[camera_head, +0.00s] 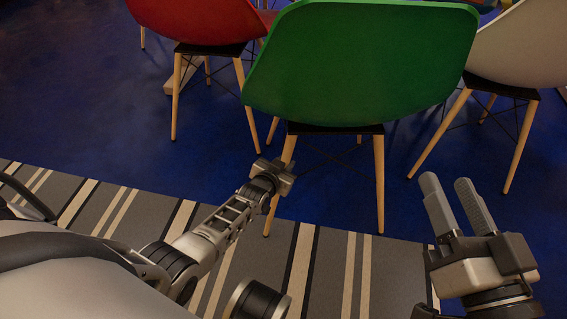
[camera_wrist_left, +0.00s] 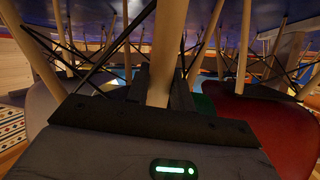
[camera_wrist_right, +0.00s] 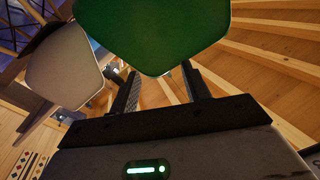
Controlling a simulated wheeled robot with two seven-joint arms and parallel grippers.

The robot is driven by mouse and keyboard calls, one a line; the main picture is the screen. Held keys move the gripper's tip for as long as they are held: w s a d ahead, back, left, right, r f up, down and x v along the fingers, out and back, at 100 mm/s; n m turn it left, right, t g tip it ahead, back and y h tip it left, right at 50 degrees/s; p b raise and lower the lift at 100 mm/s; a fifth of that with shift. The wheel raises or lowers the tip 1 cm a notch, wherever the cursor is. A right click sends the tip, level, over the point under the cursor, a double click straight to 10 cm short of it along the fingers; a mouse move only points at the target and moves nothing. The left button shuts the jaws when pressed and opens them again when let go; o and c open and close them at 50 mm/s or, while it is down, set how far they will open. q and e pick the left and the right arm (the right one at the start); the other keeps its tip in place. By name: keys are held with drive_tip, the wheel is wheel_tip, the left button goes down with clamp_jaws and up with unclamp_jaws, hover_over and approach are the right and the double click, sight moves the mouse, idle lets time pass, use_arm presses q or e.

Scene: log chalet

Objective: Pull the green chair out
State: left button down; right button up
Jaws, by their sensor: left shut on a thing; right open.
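The green chair (camera_head: 360,65) stands with its back toward me at the top middle of the head view, on wooden legs under a black seat base. My left gripper (camera_head: 277,174) is shut on the chair's near left leg (camera_head: 271,213). In the left wrist view the wooden leg (camera_wrist_left: 168,45) runs between the two fingers. My right gripper (camera_head: 447,183) is open and empty, in front of the chair and to its right. The green chair back (camera_wrist_right: 155,32) also shows beyond its fingers in the right wrist view.
A red chair (camera_head: 200,18) stands to the left and a white chair (camera_head: 520,50) to the right, both close to the green one. A striped rug (camera_head: 330,265) covers the floor on my side. The blue floor (camera_head: 90,110) at the left is clear.

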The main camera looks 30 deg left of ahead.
use_arm(q)
drive_tip(key=shift+s+a+f, duration=0.1)
drive_tip(key=shift+s+f, duration=0.1)
drive_tip(key=c, duration=1.1)
unclamp_jaws()
drive_tip(key=shift+c, duration=0.2)
drive_tip(key=shift+w+r, duration=0.1)
use_arm(e)
drive_tip(key=shift+r, duration=0.1)
use_arm(q)
drive_tip(key=shift+r, duration=0.15)
drive_tip(key=p+v, duration=0.2)
drive_tip(key=shift+s+r, duration=0.25)
drive_tip(key=p+v, duration=0.7)
drive_tip(key=v, duration=0.6)
drive_tip(key=shift+f, duration=0.15)
use_arm(e)
drive_tip(key=shift+s+d+f+n+g+h, duration=0.15)
drive_tip(key=shift+s+d+f+g+h, duration=0.15)
drive_tip(key=shift+f+g+h, duration=0.45)
drive_tip(key=shift+s+d+f+n+g+h, duration=0.2)
drive_tip(key=shift+s+f+g+h, duration=0.15)
drive_tip(key=shift+f+g, duration=0.45)
drive_tip(key=shift+s+d+f+n+g+h, duration=0.2)
drive_tip(key=shift+s+f+g+h, duration=0.25)
drive_tip(key=shift+f, duration=0.55)
use_arm(q)
drive_tip(key=shift+s, duration=0.15)
use_arm(e)
drive_tip(key=shift+w, duration=0.15)
